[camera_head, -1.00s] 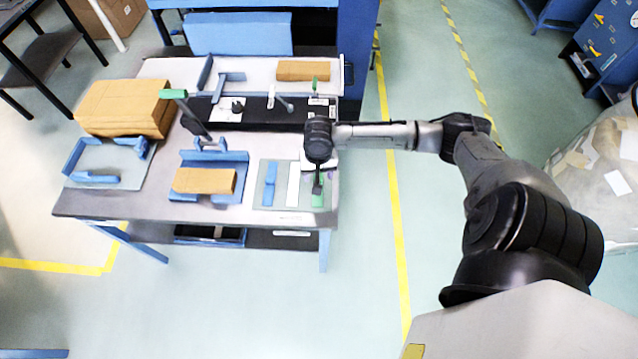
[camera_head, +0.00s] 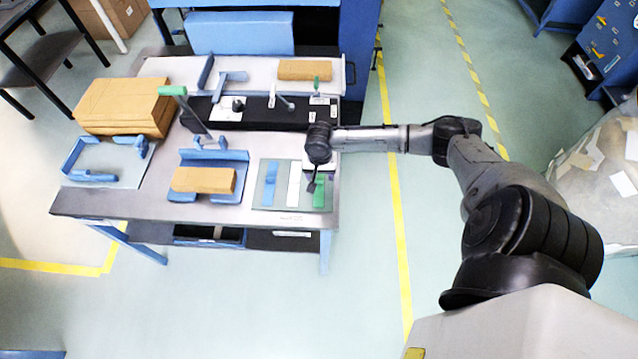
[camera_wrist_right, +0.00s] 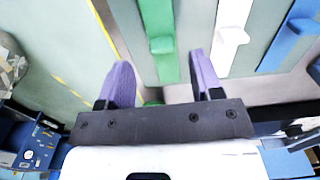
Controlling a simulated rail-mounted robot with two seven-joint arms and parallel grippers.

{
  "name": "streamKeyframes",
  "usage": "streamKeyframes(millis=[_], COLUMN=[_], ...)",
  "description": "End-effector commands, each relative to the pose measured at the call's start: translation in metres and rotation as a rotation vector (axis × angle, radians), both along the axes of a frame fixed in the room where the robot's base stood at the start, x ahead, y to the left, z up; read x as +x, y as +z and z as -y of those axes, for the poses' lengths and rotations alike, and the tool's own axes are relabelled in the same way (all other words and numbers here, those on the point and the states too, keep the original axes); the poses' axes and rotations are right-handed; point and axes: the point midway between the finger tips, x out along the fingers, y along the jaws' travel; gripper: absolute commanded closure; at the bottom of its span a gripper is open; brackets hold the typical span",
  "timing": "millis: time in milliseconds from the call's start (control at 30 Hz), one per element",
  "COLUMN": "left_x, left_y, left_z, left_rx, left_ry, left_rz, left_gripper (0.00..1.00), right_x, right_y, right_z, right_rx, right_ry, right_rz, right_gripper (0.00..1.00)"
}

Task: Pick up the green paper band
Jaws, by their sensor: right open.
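The green paper band (camera_head: 319,193) is a narrow strip at the right end of a flat grey-green board (camera_head: 306,202) on the workbench. It also shows in the right wrist view as a long green strip (camera_wrist_right: 157,18) with a raised tab. My right gripper (camera_head: 312,184) is over the board by the band's upper left side. In the right wrist view its two purple fingers (camera_wrist_right: 159,62) are apart and empty, with the green band ahead between them. I see no contact with the band. My left gripper is not in view.
A white band (camera_head: 293,184) and a blue band (camera_head: 270,185) lie left of the green one. A blue fixture (camera_head: 216,157) with a brown block (camera_head: 204,180) stands farther left. A green-topped lever (camera_head: 173,91) rises behind it.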

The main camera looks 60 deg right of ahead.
Motion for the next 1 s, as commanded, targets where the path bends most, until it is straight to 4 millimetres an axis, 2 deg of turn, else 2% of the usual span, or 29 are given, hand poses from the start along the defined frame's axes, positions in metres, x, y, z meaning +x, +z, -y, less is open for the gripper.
streamKeyframes(millis=[100, 300, 667, 1000], left_x=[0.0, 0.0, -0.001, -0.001], left_y=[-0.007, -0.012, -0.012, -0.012], left_z=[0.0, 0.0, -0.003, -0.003], left_rx=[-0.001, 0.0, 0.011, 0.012], left_ry=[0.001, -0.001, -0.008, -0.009], left_rz=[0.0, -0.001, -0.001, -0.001], left_gripper=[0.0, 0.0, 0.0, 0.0], right_x=[0.002, 0.003, 0.002, 0.002], right_y=[-0.02, -0.04, -0.045, -0.045], right_z=[0.0, 0.001, 0.001, 0.001], right_rx=[0.001, 0.002, 0.0, 0.0], right_ry=[-0.002, 0.0, 0.001, 0.001], right_rz=[-0.002, -0.001, -0.001, -0.001], right_gripper=[0.4, 0.4, 0.4, 0.73])
